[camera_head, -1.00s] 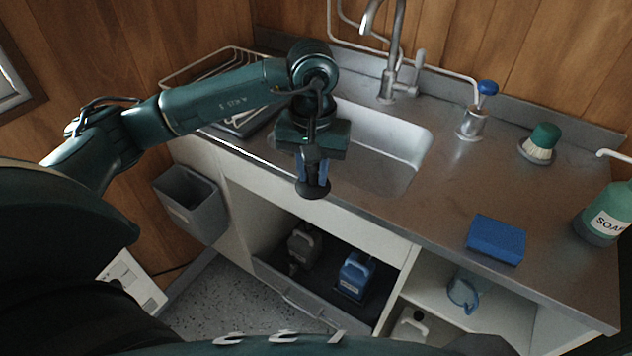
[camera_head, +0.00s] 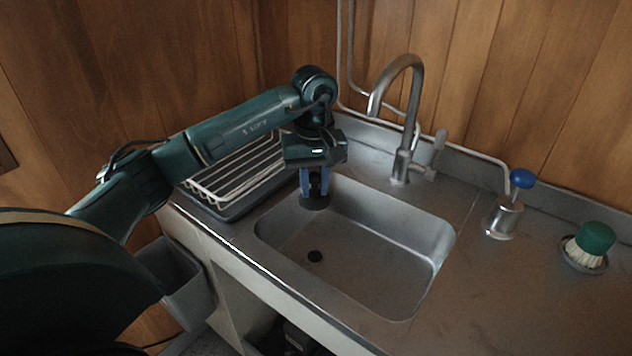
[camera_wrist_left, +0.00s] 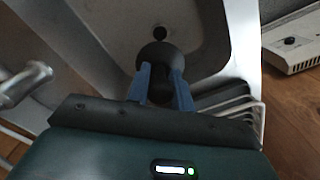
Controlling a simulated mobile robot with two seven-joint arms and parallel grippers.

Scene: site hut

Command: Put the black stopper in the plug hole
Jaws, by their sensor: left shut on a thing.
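My left gripper (camera_head: 315,190) points down over the back left part of the sink, its blue fingers shut on the black stopper (camera_head: 315,203). The stopper is a dark round disc below the fingertips; it also shows in the left wrist view (camera_wrist_left: 158,54), between the blue fingers (camera_wrist_left: 160,90). The plug hole (camera_head: 315,256) is a dark round hole in the floor of the steel sink (camera_head: 385,262). The stopper is apart from the hole. My right gripper is not in view.
The tap (camera_head: 405,120) curves over the back of the sink. A dish rack (camera_head: 235,175) stands left of the sink, close to my gripper. The basin looks empty.

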